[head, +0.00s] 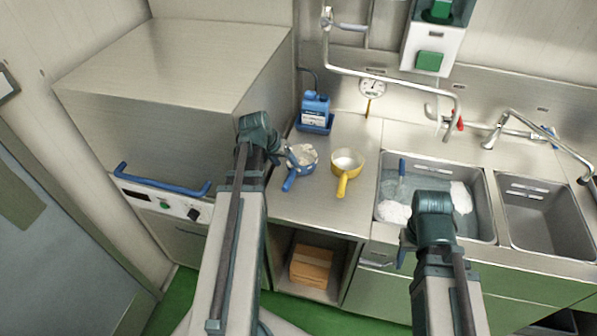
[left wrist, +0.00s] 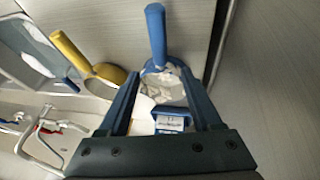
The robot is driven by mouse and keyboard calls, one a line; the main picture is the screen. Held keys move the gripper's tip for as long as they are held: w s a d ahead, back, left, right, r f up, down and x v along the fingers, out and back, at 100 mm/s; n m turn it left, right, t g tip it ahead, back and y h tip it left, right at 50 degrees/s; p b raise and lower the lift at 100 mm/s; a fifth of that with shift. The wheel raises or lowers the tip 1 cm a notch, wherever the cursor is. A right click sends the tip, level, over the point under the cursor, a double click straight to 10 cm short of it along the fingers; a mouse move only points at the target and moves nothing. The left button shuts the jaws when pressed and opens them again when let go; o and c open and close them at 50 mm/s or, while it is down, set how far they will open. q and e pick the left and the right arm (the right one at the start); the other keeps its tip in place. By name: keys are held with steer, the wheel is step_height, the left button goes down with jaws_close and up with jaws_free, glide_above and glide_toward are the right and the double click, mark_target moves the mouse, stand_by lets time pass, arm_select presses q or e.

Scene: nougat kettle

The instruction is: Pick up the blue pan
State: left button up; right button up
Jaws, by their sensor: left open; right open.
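The blue pan (head: 290,182) stands on the steel counter left of the yellow pan, with pale lumpy contents and its handle toward me. It also shows in the left wrist view (left wrist: 157,38), where its bowl lies between and beyond my fingers and its handle points up the picture. My left gripper (head: 282,152) is beside the pan's left side in the head view, open and empty. In the left wrist view its two fingers (left wrist: 161,78) are spread apart, and I cannot tell whether they touch the pan. My right gripper (head: 404,250) is open near the sink's front edge, partly hidden by its own wrist.
The yellow pan (head: 342,183) with white contents stands close to the right. A blue device (head: 315,112) sits behind the blue pan. A large steel cabinet (head: 170,80) rises on the left. Right are a sink (head: 433,160) holding water and white lumps, and an empty basin (head: 545,215).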

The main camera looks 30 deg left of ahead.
mark_target(292, 171)
arm_select(q)
steer(key=b+x, duration=0.2)
steer(key=x, duration=0.1)
steer(key=shift+w+f, duration=0.15)
steer(key=shift+f, duration=0.15)
arm_select(e)
step_height(292, 171, down, 3)
steer(key=shift+f, duration=0.1)
arm_select(q)
steer(key=b+x, duration=0.5)
steer(key=shift+f, duration=0.15)
arm_select(e)
step_height(292, 171, down, 5)
steer(key=shift+r, duration=0.15)
arm_select(q)
steer(key=shift+c, duration=0.3)
jaws_close()
